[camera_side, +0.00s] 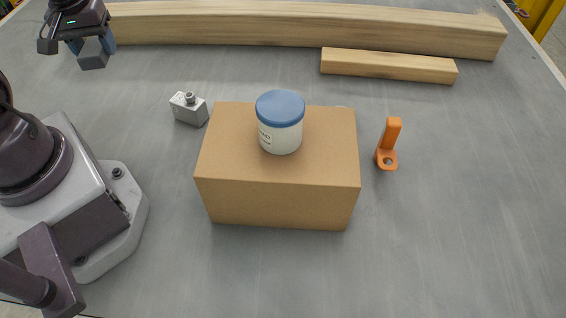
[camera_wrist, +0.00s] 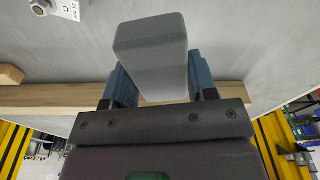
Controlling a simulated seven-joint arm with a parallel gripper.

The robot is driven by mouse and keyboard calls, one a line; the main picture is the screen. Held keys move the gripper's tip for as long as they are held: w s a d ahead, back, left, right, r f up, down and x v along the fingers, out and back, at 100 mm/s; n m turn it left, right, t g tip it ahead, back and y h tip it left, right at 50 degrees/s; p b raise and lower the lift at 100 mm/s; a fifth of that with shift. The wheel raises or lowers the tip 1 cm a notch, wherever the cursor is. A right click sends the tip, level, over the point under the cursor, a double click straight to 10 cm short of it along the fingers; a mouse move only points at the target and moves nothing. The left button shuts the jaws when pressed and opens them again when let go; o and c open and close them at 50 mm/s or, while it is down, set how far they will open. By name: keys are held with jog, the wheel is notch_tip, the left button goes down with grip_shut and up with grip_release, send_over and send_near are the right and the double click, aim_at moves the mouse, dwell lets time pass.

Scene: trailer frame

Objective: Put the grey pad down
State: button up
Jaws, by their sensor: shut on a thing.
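The grey pad (camera_side: 93,62) is a small block with rounded edges, held at the upper left of the side view. In the wrist view the grey pad (camera_wrist: 150,45) fills the upper middle, between the two blue fingers. My gripper (camera_side: 90,46) is shut on it, with a blue finger on each side; my gripper also shows in the wrist view (camera_wrist: 158,85). The pad appears to be off the table, near the left end of the long beam. Its exact height is hard to tell.
A long wooden beam (camera_side: 300,24) runs along the back, with a shorter wooden piece (camera_side: 388,66) in front. A cardboard box (camera_side: 280,200) carries a blue-lidded jar (camera_side: 281,125). A small grey metal device (camera_side: 189,108) and an orange bracket (camera_side: 389,145) flank it. The right tabletop (camera_side: 460,190) is clear.

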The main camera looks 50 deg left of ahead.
notch_tip(320, 180, up, 5)
jog(key=shift+f, duration=0.2)
jog(key=w+d+r+m, duration=0.1)
jog(key=w+d+m, duration=0.15)
jog(key=w, duration=0.75)
jog(key=w+d+r+m, duration=0.1)
jog(key=w+d, duration=0.2)
jog(key=w, duration=0.6)
jog(key=w+d+m, duration=0.2)
jog(key=w+d, duration=0.5)
jog(key=d, duration=0.5)
jog(key=w+d+m, duration=0.2)
jog(key=w+d, duration=0.5)
jog(key=d, duration=0.4)
jog(key=m+h, duration=0.1)
jog(key=m, duration=0.3)
send_over(413, 243)
notch_tip(413, 243, down, 2)
jog(key=shift+t, duration=0.3)
notch_tip(413, 243, down, 17)
jog(key=shift+s, duration=0.15)
jog(key=shift+f, duration=2.15)
